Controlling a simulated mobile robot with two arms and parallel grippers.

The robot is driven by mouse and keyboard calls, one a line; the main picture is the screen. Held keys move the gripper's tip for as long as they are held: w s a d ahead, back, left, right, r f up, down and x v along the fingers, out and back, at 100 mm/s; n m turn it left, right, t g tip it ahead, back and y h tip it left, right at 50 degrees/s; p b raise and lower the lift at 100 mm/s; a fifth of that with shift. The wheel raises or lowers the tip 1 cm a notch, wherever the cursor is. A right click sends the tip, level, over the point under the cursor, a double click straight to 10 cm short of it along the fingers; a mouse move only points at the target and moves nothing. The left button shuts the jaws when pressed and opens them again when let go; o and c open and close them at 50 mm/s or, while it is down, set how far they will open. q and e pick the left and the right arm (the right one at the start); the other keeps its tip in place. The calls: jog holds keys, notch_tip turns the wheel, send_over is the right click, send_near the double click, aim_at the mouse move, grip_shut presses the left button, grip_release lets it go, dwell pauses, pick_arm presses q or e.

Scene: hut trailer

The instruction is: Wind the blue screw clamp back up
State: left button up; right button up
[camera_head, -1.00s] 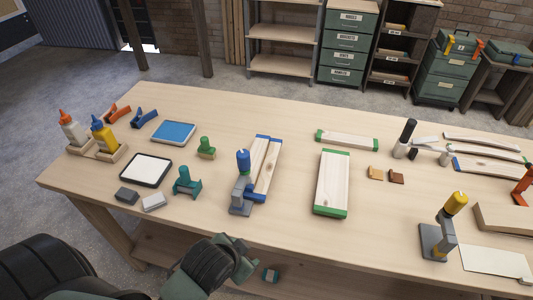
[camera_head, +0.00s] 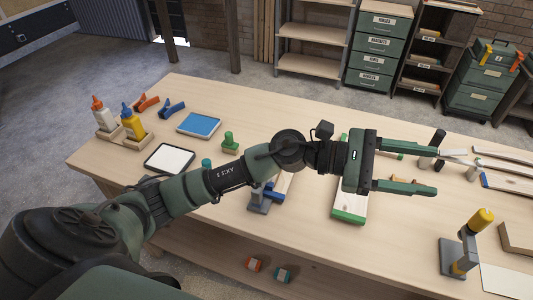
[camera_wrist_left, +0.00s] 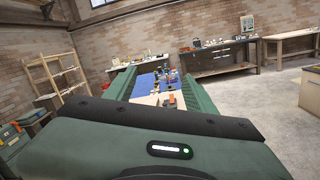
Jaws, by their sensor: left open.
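The blue screw clamp (camera_head: 259,206) stands on the workbench, mostly hidden behind my left arm in the head view. Its grey base and a bit of blue show below the arm; its blue top is covered, so I cannot see how far it is wound. Blue-ended boards (camera_head: 285,184) lie beside it, partly hidden. My left gripper (camera_head: 436,171) is open and empty, to the right of the clamp and above the bench, with its fingers pointing right. In the left wrist view its two green fingers stand apart with nothing between them. My right gripper is not in view.
A green-ended board (camera_head: 349,217) lies under my left gripper. A yellow-topped clamp (camera_head: 467,243) stands at the bench's right front. Glue bottles (camera_head: 132,122), a white-topped pad (camera_head: 169,159) and a blue pad (camera_head: 199,123) are at the left. The front middle of the bench is fairly clear.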

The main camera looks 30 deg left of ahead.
pick_arm(q)
jog(key=w+a+f+m+g+y, duration=0.2)
jog(key=a+f+m+g+y, duration=0.2)
jog(key=a+f+m+y, duration=0.65)
jog(key=a+m+y, duration=0.1)
jog(key=a+y, duration=0.1)
jog(key=a, duration=0.5)
jog(key=a+m+g+y, duration=0.1)
jog(key=a+m+y, duration=0.1)
jog(key=a, duration=0.6)
jog(key=w+a+m+y, duration=0.1)
jog(key=a+y, duration=0.3)
jog(key=a, duration=0.4)
jog(key=shift+a+f, duration=0.2)
jog(key=shift+f, duration=0.05)
notch_tip(320, 180, down, 6)
jog(key=p, duration=0.3)
jog(key=shift+d+f, duration=0.1)
jog(key=shift+f, duration=0.55)
jog(key=shift+c, duration=0.3)
